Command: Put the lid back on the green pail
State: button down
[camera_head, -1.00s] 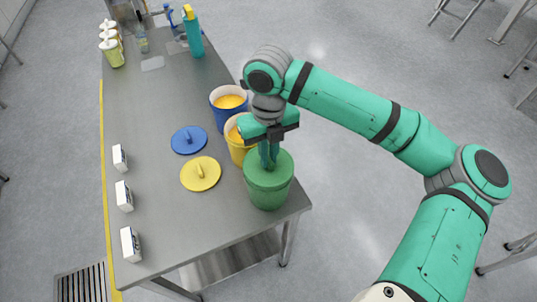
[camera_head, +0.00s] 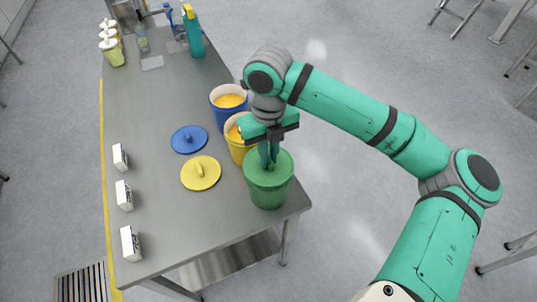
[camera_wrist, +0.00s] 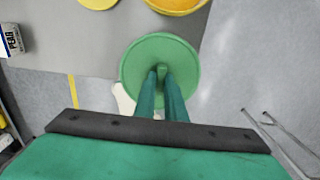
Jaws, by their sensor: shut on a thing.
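The green pail (camera_head: 268,192) stands at the near right corner of the steel table. The green lid (camera_head: 282,162) lies over its mouth and looks level; whether it is fully seated I cannot tell. My gripper (camera_head: 268,163) points down above the pail, shut on the lid's handle. In the wrist view, my gripper's fingertips (camera_wrist: 163,74) close on the handle in the middle of the round green lid (camera_wrist: 140,70). The lid hides the pail's mouth there.
A yellow pail (camera_head: 238,150) and a blue pail (camera_head: 226,117), both open with orange contents, stand just behind. The blue lid (camera_head: 189,140) and yellow lid (camera_head: 201,174) lie to the left. Small white boxes (camera_head: 124,195) line the left edge. The table's middle is clear.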

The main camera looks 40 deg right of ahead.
dwell(0.3)
jog(key=c, duration=1.7)
grip_release()
jog(key=shift+c, duration=0.2)
jog(key=shift+o, duration=0.6)
jog(key=o, duration=0.4)
jog(key=shift+c, duration=0.2)
jog(key=shift+r, duration=3.45)
jog(key=shift+c, duration=0.6)
